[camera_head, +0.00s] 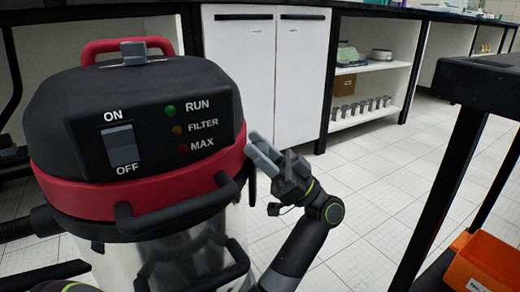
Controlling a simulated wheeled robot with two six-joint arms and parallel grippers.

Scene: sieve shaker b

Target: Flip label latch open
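A shop vacuum with a black top (70,110) and a red band (75,190) stands large at the left, in front of me. Its face has a grey rocker switch (122,146) between the words ON and OFF. RUN, FILTER and MAX lamps are beside it. A small grey block (133,52) sits on top near the red handle (100,47). I cannot pick out which part is the label latch.
White cabinets (240,70) and an open shelf (370,75) with small items stand behind. A dark table (490,80) and an orange bin (485,262) are at the right. Tiled floor (385,165) is clear between them and the vacuum.

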